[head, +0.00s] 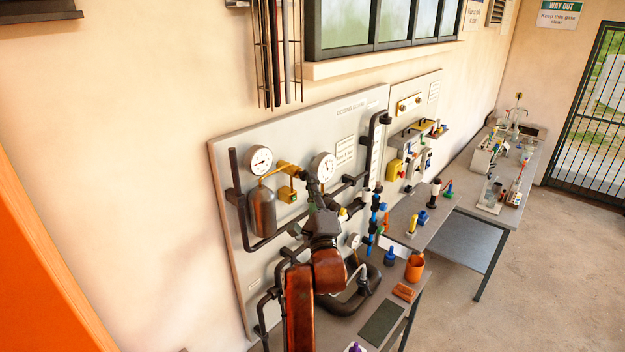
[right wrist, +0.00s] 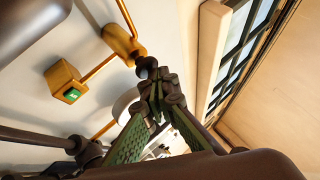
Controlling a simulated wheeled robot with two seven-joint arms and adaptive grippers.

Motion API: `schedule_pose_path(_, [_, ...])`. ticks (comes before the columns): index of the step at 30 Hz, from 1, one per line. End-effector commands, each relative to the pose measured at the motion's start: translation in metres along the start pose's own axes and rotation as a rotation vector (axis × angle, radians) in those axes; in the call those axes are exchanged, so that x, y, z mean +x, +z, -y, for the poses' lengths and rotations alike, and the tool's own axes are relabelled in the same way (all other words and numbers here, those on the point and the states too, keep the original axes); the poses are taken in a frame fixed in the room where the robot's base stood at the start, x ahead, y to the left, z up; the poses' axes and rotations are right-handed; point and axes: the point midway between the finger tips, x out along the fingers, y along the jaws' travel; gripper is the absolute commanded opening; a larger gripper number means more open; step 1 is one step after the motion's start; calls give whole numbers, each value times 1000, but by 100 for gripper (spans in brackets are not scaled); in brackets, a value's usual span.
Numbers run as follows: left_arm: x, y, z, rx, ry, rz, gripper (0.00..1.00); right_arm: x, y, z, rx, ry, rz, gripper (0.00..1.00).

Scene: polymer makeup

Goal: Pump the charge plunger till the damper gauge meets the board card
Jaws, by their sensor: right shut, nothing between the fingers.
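The damper gauge (head: 259,160), a white dial, sits above a grey-brown damper bottle (head: 262,212) at the left of the board (head: 225,160). Its needle is too small to read. A brass pump body (head: 287,167) with a green-marked block (head: 286,194) is beside it. In the right wrist view, the brass body (right wrist: 122,42) ends in a dark round knob (right wrist: 147,66), apparently the charge plunger. My right gripper (head: 311,184) is shut and empty, its fingertips (right wrist: 160,90) at or very near the knob; contact is unclear. A printed card (head: 345,150) is on the board; whether it is the target card is unclear.
A second gauge (head: 323,166) and dark pipes crowd around my right gripper. A bench (head: 345,325) below holds an orange cup (head: 415,267) and blue valves. A window ledge (head: 375,58) is above the board. The floor at right is clear.

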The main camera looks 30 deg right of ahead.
Motion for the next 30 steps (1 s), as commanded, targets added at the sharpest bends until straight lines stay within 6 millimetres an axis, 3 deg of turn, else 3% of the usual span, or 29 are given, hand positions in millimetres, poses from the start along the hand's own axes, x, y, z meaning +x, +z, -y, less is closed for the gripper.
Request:
schedule_pose_path(14, [-1,0,0,0,0,0,0,0,1,-1,2,2,2,0])
schedule_pose_path(30, [-11,-1,0,0,0,0,0,-21,-15,14,2,3,0,0])
